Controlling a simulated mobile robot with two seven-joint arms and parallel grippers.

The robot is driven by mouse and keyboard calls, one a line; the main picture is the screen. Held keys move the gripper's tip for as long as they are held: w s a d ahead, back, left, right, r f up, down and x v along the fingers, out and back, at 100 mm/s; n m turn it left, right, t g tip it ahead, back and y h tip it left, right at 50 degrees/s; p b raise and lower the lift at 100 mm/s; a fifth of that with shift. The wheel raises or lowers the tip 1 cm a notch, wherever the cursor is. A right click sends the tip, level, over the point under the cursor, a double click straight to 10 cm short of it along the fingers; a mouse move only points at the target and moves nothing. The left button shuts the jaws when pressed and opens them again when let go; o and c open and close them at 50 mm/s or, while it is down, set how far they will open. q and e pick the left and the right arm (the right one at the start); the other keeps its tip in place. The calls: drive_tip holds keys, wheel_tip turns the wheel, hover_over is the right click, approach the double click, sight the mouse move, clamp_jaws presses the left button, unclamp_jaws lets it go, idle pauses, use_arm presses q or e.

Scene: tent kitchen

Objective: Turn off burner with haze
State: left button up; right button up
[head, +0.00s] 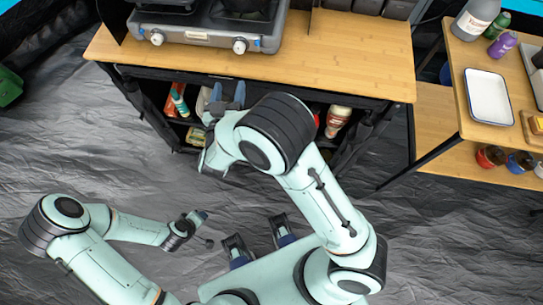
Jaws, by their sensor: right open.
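A grey camping stove (205,32) stands at the top of the view on the wooden counter. Its front has a left knob (157,38) and a right knob (240,46). The burners are mostly cut off by the top edge, and I see no clear haze. My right gripper (228,94) is open and empty at the counter's front edge, just below the right knob and apart from it. My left gripper (206,229) is far from the stove, low over the floor; its fingers look apart with nothing between them.
The wooden counter (340,60) is bare to the right of the stove. Bottles, including a red-and-white one (338,121), sit on the shelf below. A side table at right holds a white tray (488,97) and bottles. Dark crumpled floor (90,150) is clear at left.

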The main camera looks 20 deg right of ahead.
drive_tip(key=s+d+f+n+g+y+p, duration=0.1)
drive_tip(key=d+f+g+y, duration=0.1)
drive_tip(key=f, duration=0.5)
drive_tip(key=s+d+f+n+g+y+p, duration=0.1)
drive_tip(key=d+f+g+y, duration=0.15)
drive_tip(key=f, duration=0.55)
use_arm(q)
drive_tip(key=shift+w+r+p, duration=0.2)
drive_tip(key=shift+r, duration=0.45)
drive_tip(key=shift+w+r+p, duration=0.25)
drive_tip(key=shift+r, duration=0.35)
drive_tip(key=shift+w+r+p, duration=0.2)
drive_tip(key=shift+r, duration=0.45)
use_arm(e)
drive_tip(key=s+d+f+m+g+y, duration=0.1)
drive_tip(key=s+f+g, duration=0.4)
drive_tip(key=s+f, duration=0.6)
drive_tip(key=shift+s+d+f+y, duration=0.45)
drive_tip(key=shift+f+y, duration=0.25)
drive_tip(key=shift+y, duration=0.65)
